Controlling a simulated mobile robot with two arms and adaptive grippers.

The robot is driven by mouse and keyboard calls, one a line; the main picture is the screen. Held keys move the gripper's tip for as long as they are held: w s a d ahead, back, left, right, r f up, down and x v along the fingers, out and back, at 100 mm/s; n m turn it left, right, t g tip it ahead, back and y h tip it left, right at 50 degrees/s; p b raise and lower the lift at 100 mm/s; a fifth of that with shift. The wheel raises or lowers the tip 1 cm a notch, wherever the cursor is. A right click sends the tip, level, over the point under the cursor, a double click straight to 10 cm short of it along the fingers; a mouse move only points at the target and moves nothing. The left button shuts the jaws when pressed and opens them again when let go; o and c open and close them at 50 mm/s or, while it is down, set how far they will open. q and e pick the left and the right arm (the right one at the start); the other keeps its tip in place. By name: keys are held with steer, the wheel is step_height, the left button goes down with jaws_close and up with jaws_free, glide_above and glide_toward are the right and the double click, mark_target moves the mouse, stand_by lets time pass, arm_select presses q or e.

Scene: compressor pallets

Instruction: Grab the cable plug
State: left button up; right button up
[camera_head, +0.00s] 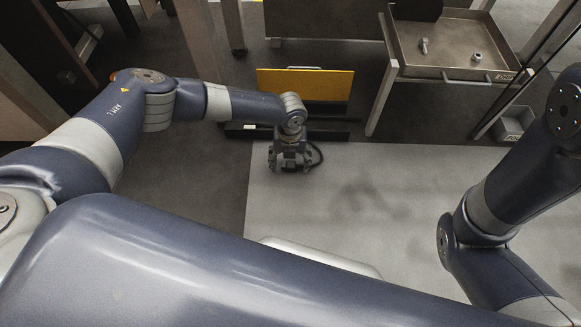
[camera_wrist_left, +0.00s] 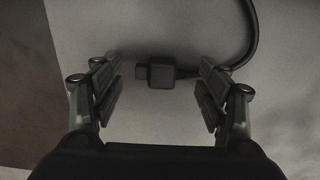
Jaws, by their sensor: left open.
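The cable plug (camera_wrist_left: 161,75) is small and dark, and lies on the light grey surface (camera_wrist_left: 180,25) in the left wrist view. Its black cable (camera_wrist_left: 252,32) curves from its right side up and out of the picture. My left gripper (camera_wrist_left: 160,90) is open, with one finger on each side of the plug and a gap to both. In the head view my left gripper (camera_head: 290,168) points down at the far left corner of the grey surface (camera_head: 420,205); it hides the plug there, and part of the cable (camera_head: 317,154) shows beside it. My right gripper is not in view.
A yellow panel (camera_head: 305,85) stands just behind the left gripper. A metal tray (camera_head: 450,48) with a bolt (camera_head: 424,46) and a nut (camera_head: 477,57) is at the back right. A grey bin (camera_head: 514,124) sits at the right. The middle of the grey surface is clear.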

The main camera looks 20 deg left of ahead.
arm_select(q)
steer(key=c, duration=1.1)
steer(key=shift+c, duration=0.2)
steer(key=shift+r, duration=0.15)
